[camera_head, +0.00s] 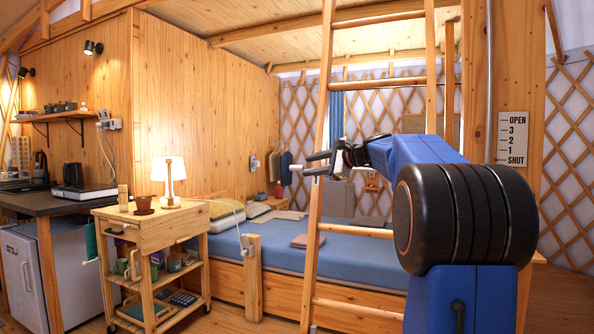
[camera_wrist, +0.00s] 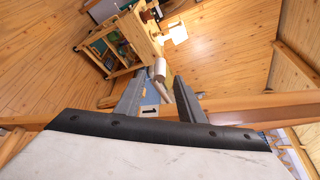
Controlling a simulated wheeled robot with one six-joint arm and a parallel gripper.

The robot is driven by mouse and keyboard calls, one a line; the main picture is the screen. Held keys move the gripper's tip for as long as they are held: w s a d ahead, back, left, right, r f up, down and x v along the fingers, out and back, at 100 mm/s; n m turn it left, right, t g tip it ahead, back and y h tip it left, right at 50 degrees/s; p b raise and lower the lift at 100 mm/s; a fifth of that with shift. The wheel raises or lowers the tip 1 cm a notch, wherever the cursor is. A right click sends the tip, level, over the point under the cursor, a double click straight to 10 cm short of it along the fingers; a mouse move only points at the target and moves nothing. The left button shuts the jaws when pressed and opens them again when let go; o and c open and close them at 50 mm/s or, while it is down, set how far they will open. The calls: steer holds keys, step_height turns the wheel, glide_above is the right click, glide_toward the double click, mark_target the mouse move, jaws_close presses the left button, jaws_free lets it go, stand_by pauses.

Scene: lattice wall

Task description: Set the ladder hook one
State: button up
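The wooden ladder (camera_head: 318,135) stands upright at the centre of the head view, in front of the bed. A small white cylinder (camera_head: 296,168) on a short bar sticks out to the left of its left rail; I take it for the hook's handle. My gripper (camera_head: 315,163) is at this rail, beside the cylinder. In the wrist view, my gripper (camera_wrist: 161,82) has its two fingers apart, and the white cylinder (camera_wrist: 159,69) shows between and just beyond the tips. I cannot tell whether a finger touches anything.
A sign (camera_head: 512,138) reading OPEN, 3, 2, 1, SHUT hangs on the post (camera_head: 519,65) at right. A wooden trolley (camera_head: 150,233) with a lamp (camera_head: 169,178) stands at left. A blue bed (camera_head: 350,258) lies behind the ladder. Some floor shows at lower left.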

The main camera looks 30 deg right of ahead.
mark_target(297, 168)
steer(key=x, duration=0.7)
steer(key=shift+a+f, duration=0.1)
steer(key=shift+w, duration=0.1)
jaws_close()
